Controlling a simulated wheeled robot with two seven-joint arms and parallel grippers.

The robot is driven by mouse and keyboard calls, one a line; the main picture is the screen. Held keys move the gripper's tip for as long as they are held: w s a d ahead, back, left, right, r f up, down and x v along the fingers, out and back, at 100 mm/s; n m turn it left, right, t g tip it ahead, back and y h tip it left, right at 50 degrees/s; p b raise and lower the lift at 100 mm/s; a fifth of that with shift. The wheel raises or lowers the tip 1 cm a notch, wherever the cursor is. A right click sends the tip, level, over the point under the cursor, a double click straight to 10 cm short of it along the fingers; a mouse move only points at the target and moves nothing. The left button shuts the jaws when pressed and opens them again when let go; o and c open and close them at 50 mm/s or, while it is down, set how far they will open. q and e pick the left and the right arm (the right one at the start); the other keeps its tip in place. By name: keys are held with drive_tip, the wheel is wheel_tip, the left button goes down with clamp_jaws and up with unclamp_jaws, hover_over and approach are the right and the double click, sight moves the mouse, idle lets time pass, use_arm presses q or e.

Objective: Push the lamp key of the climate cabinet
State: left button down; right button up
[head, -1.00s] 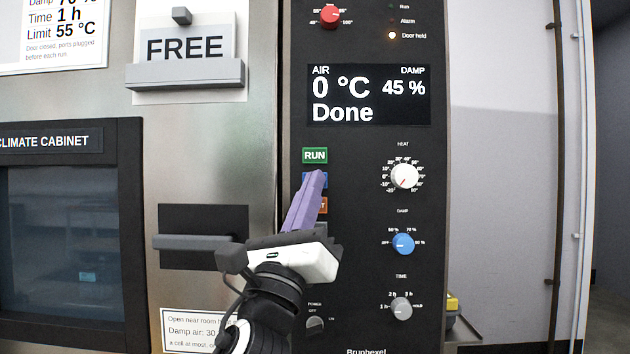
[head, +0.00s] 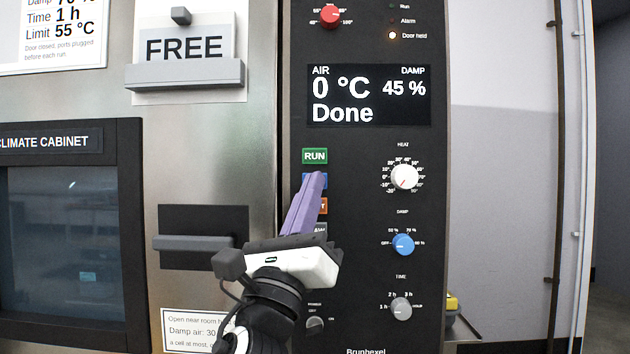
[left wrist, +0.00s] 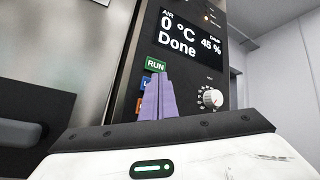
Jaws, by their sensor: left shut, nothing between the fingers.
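The climate cabinet's black control panel (head: 370,260) has a column of keys at its left side. A blue key (head: 306,181) sits just below the green RUN key (head: 314,156). My left gripper's purple fingers mostly cover the blue key and its label; in the left wrist view the blue key (left wrist: 146,82) shows only a first letter like "L". My left gripper (head: 317,176) is shut and empty, its tips over the blue key. I cannot tell whether they touch it. The left wrist view also shows the fingertips (left wrist: 158,76) just below RUN. My right gripper is not in view.
An orange key (head: 323,206) and a grey key (head: 320,230) lie lower, partly hidden by my fingers. The display (head: 369,96) reads 0 °C, 45 %, Done. Dials stand to the right. A door handle (head: 194,243) sticks out at the left. The "Door held" light (head: 392,35) glows.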

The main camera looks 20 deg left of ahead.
use_arm(q)
drive_tip(key=s+d+p, duration=0.1)
drive_tip(key=s+p, duration=0.1)
drive_tip(key=s, duration=0.3)
drive_tip(key=shift+s+d, duration=0.35)
drive_tip(key=shift+s, duration=0.05)
